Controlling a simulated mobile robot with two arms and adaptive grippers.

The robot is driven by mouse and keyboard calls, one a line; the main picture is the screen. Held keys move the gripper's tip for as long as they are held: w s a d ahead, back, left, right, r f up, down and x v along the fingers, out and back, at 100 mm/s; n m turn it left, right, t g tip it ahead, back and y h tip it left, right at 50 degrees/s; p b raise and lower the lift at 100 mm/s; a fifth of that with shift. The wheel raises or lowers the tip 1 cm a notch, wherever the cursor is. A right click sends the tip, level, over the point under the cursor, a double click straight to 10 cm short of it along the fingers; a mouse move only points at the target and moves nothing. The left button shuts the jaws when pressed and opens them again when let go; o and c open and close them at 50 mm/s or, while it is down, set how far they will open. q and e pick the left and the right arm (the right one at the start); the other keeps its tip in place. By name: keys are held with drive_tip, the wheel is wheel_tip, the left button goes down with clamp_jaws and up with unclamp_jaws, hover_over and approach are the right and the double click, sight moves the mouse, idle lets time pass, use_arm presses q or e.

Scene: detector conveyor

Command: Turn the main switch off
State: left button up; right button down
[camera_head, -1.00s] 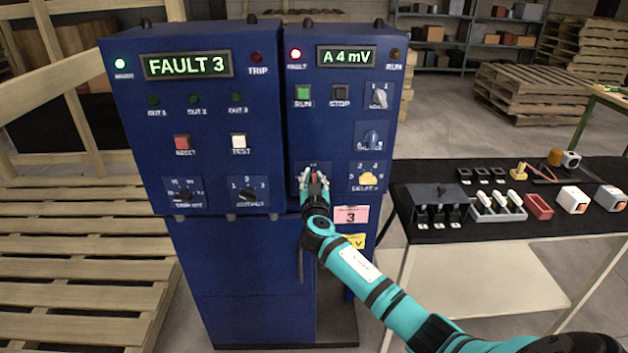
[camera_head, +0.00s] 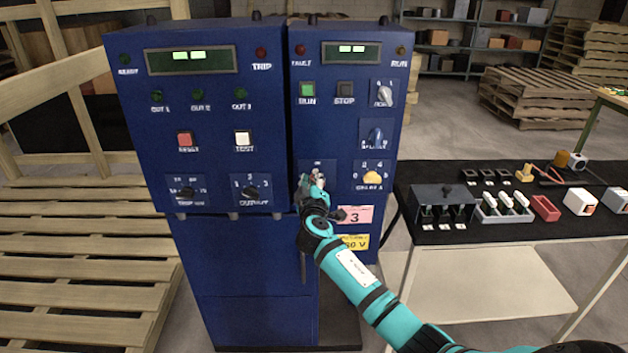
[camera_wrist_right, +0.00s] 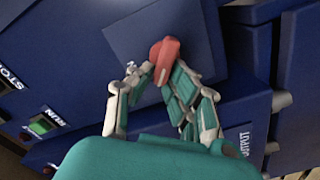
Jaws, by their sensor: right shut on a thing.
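The main switch has a red handle (camera_wrist_right: 165,55) on a blue plate (camera_wrist_right: 190,32) in the right wrist view. In the head view its plate (camera_head: 319,165) is low on the left of the right blue cabinet (camera_head: 300,120), and the handle is mostly hidden by my gripper. My right gripper (camera_head: 314,184) is at the switch. In the right wrist view its fingers (camera_wrist_right: 154,76) are closed on the red handle. The handle looks turned relative to its plate. Both displays (camera_head: 190,55) (camera_head: 352,49) show only dashes, and the lamps look dark. My left gripper is not in view.
A table (camera_head: 510,232) with switches and small parts stands at the right. A wooden pallet (camera_head: 80,240) is at the left.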

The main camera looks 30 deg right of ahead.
drive_tip(key=n, duration=0.4)
drive_tip(key=shift+w+n, duration=0.15)
drive_tip(key=shift+n, duration=0.15)
drive_tip(key=shift+a+f+n+p, duration=0.15)
drive_tip(key=shift+n+p, duration=0.15)
drive_tip(key=shift+n, duration=0.5)
drive_tip(key=shift+d+f+n+p, duration=0.1)
drive_tip(key=shift+n+p, duration=0.15)
drive_tip(key=shift+n, duration=0.55)
drive_tip(key=c, duration=1.4)
unclamp_jaws()
drive_tip(key=shift+o, duration=0.6)
drive_tip(key=shift+f, duration=0.3)
drive_tip(key=shift+a, duration=0.1)
drive_tip(key=v, duration=1.2)
